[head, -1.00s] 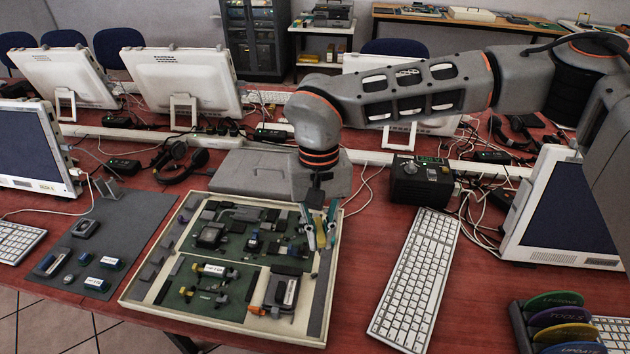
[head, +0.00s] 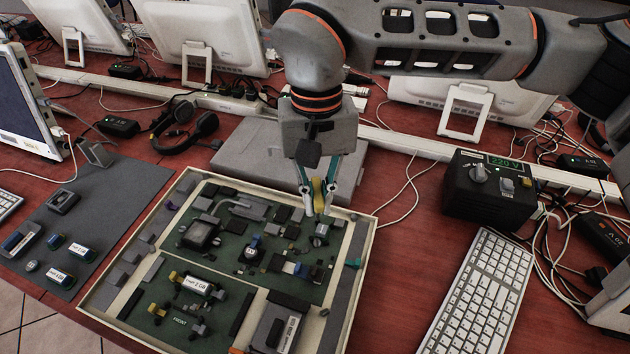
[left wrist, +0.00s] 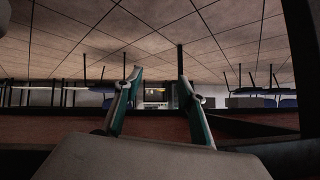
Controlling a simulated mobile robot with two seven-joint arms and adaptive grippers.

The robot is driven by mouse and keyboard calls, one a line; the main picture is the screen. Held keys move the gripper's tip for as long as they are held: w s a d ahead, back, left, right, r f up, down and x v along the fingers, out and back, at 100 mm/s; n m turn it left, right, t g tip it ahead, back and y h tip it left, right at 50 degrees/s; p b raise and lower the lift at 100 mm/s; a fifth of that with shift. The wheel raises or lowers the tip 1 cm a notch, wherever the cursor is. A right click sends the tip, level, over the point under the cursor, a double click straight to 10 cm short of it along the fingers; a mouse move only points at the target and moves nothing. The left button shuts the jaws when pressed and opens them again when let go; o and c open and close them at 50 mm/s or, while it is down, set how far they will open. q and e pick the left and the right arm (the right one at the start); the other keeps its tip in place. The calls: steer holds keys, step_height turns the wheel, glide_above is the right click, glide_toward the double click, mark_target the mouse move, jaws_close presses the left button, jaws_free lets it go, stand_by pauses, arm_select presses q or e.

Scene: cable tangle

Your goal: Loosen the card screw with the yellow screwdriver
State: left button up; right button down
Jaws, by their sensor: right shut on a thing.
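My right gripper (head: 319,204) is shut on the yellow screwdriver (head: 319,192), whose yellow handle shows between the fingers. It holds the screwdriver above the upper right part of the green circuit board. The shaft and tip are hard to make out. The board lies in a shallow cream tray (head: 371,228). A small round grey part (head: 320,231) sits just below the fingertips in the picture; I cannot tell if it is the card screw. My left gripper (left wrist: 159,74) shows only in the left wrist view, fingers apart and nothing between them.
A grey mat (head: 112,190) with small modules lies left of the tray. A closed grey case (head: 245,165) lies behind it. A black power box (head: 487,190) and a white keyboard (head: 482,295) stand to the right. Loose cables and monitors fill the back.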

mark_target(318, 217)
steer(key=shift+f, duration=0.25)
steer(key=shift+s+f+b, duration=0.1)
steer(key=shift+f+b, duration=0.3)
steer(key=shift+f, duration=0.2)
steer(key=shift+f+b, duration=0.4)
steer(key=shift+f, duration=0.45)
step_height(318, 217, down, 2)
steer(key=shift+f+b, duration=0.15)
steer(key=shift+b, duration=0.4)
steer(key=shift+f, duration=0.35)
arm_select(q)
steer(key=shift+w+d+f+b, duration=0.15)
steer(key=shift+w+d+b, duration=0.05)
steer(key=shift+w, duration=0.2)
steer(key=shift+w+d+f+b, duration=0.1)
steer(key=shift+w+d+b, duration=0.05)
steer(key=shift+w, duration=0.25)
arm_select(e)
steer(key=shift+f, duration=0.85)
arm_select(q)
steer(key=shift+s+d+f, duration=0.1)
steer(key=shift+s+d, duration=0.05)
steer(key=shift+s, duration=0.25)
steer(key=shift+w, duration=0.35)
arm_select(e)
steer(key=shift+f, duration=0.15)
arm_select(q)
steer(key=shift+a, duration=0.2)
arm_select(e)
steer(key=shift+f, duration=0.15)
